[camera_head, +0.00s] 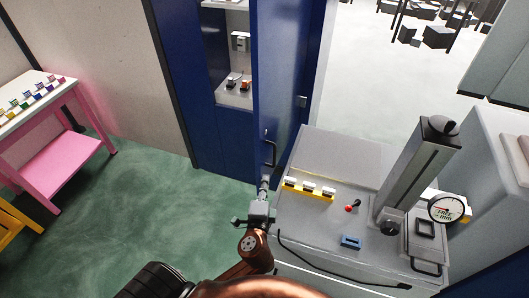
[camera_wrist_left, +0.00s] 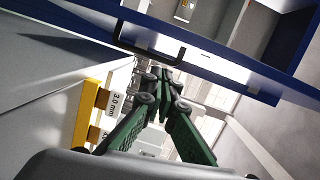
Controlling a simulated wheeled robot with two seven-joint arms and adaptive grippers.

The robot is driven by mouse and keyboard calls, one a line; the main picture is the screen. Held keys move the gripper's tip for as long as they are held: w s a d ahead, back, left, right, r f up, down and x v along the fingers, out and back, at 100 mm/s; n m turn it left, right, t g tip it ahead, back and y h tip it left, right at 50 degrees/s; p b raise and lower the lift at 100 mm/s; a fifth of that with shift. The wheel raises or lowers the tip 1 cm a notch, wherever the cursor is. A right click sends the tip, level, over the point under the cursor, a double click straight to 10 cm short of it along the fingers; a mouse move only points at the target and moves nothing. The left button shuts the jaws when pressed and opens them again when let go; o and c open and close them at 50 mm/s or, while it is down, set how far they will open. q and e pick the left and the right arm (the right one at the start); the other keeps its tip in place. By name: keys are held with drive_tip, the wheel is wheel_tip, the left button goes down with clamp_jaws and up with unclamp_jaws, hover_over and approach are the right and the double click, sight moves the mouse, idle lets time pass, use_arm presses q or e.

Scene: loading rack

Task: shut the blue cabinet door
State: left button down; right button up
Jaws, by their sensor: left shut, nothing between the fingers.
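The blue cabinet (camera_head: 182,85) stands at the back with its front open and its shelves showing. Its blue door (camera_head: 287,75) stands ajar on the right side, swung out towards me, with a black bar handle (camera_head: 271,153) low on it. The door (camera_wrist_left: 262,82) and handle (camera_wrist_left: 150,52) also cross the top of the left wrist view. My left gripper (camera_head: 264,184) is shut and empty just below the handle, close to the door's lower edge. Its green fingers meet at their tips (camera_wrist_left: 166,76) near the handle; I cannot tell whether they touch it. My right gripper is out of view.
A grey workbench (camera_head: 325,225) stands close to the right of my left gripper, carrying a yellow block rack (camera_head: 308,190), a column stand (camera_head: 415,175) and a dial gauge (camera_head: 446,209). A pink table (camera_head: 62,170) is at the left. Green floor (camera_head: 150,215) before the cabinet is clear.

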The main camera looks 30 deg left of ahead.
use_arm(q)
wheel_tip(320, 180, up, 3)
drive_tip(key=d+m+t, duration=0.1)
drive_tip(key=d, duration=0.1)
drive_tip(key=p, duration=0.3)
approach(266, 143)
drive_tip(key=w+d, duration=0.3)
drive_tip(key=w, duration=0.1)
drive_tip(key=a+p, duration=0.1)
drive_tip(key=a, duration=0.3)
drive_tip(key=shift+r, duration=0.15)
drive_tip(key=shift+w+a, duration=0.1)
drive_tip(key=shift+a, duration=0.15)
